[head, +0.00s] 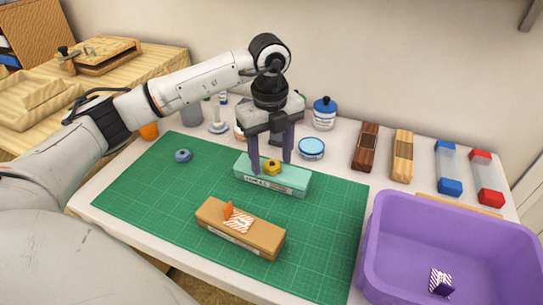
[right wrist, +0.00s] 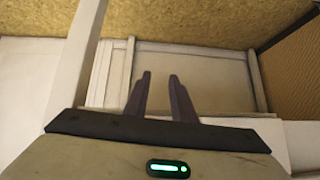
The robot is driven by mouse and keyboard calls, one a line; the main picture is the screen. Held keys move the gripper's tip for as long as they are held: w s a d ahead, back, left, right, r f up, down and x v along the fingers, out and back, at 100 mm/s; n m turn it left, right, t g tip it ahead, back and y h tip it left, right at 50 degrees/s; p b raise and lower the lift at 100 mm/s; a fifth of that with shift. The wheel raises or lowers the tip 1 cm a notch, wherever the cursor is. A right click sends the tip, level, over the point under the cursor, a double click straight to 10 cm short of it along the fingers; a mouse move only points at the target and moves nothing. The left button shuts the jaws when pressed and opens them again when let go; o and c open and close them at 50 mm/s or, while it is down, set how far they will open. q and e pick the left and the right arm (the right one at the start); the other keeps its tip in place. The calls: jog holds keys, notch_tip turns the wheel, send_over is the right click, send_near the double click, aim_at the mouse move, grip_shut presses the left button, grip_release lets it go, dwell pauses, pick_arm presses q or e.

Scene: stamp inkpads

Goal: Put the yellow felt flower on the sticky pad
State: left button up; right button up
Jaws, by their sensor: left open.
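The yellow felt flower (head: 272,167) sits on top of a long teal block (head: 289,182) with a label on its front. My left gripper (head: 270,166) points down with its fingers apart, one on each side of the flower; I cannot tell whether they touch it. A tan block (head: 262,244) nearer the front carries an orange piece (head: 228,210) and a striped card (head: 239,222). I cannot tell for certain which block is the sticky pad. My right gripper (right wrist: 160,74) shows only in the right wrist view, fingers apart and empty, facing a floor and pale furniture.
A purple bin (head: 451,222) with a small striped item stands at the right. Jars, wooden blocks, and blue and red pieces line the back. The mat's left part is mostly clear.

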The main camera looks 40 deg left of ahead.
aim_at(271, 164)
pick_arm(q)
notch_tip(271, 164, up, 12)
jog(key=p, duration=0.1)
jog(key=shift+r, duration=0.15)
